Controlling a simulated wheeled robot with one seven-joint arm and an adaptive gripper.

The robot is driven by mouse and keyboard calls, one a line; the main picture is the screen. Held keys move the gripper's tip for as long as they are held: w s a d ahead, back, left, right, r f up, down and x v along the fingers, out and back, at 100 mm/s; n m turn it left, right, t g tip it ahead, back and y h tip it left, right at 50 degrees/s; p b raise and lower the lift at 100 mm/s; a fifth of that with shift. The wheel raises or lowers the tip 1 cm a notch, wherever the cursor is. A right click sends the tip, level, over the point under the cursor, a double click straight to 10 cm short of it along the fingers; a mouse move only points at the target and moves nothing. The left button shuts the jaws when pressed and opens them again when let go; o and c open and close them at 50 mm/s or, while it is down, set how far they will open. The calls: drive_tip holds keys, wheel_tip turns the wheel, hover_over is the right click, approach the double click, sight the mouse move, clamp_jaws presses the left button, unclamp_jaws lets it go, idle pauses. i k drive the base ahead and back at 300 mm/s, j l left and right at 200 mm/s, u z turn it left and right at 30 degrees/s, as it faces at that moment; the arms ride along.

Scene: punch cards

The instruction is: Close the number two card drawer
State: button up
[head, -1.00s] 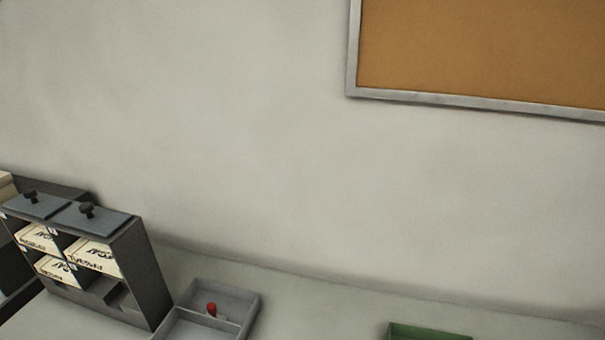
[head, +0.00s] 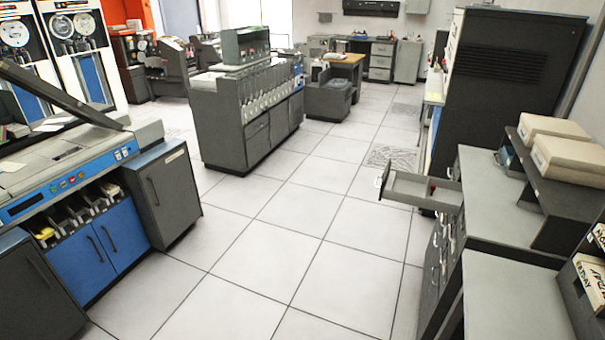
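One grey card drawer (head: 420,190) stands pulled out of a dark cabinet (head: 490,200) on the right side of the head view. It sticks out to the left over the aisle, and it looks empty. A small pale label shows at its front end, but its number is too small to read. The other drawers in the cabinet fronts below it look shut, seen at a steep angle. My gripper is not in view.
Open tiled floor (head: 250,260) runs along the aisle left of the cabinets. A blue and grey card machine (head: 90,190) stands at the left, a grey sorter (head: 245,110) farther back. Boxes (head: 570,155) sit on a shelf at the right. A tall black cabinet (head: 510,80) stands behind.

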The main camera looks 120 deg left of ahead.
sight(406, 188)
drive_tip(key=k+u, duration=0.1)
drive_tip(key=u, duration=0.35)
drive_tip(key=k+j+u, duration=0.1)
drive_tip(key=u, duration=0.3)
drive_tip(key=j+u, duration=0.15)
drive_tip(key=u, duration=0.3)
drive_tip(key=k+j+u, duration=0.1)
drive_tip(key=u, duration=0.3)
drive_tip(key=j+u, duration=0.2)
drive_tip(key=u, duration=0.25)
drive_tip(key=j+u, duration=0.35)
drive_tip(key=j, duration=0.35)
drive_tip(key=j+u, duration=0.35)
drive_tip(key=j, duration=0.4)
drive_tip(key=i+j, duration=0.35)
drive_tip(key=i+j+z, duration=0.1)
drive_tip(key=i, duration=2.2)
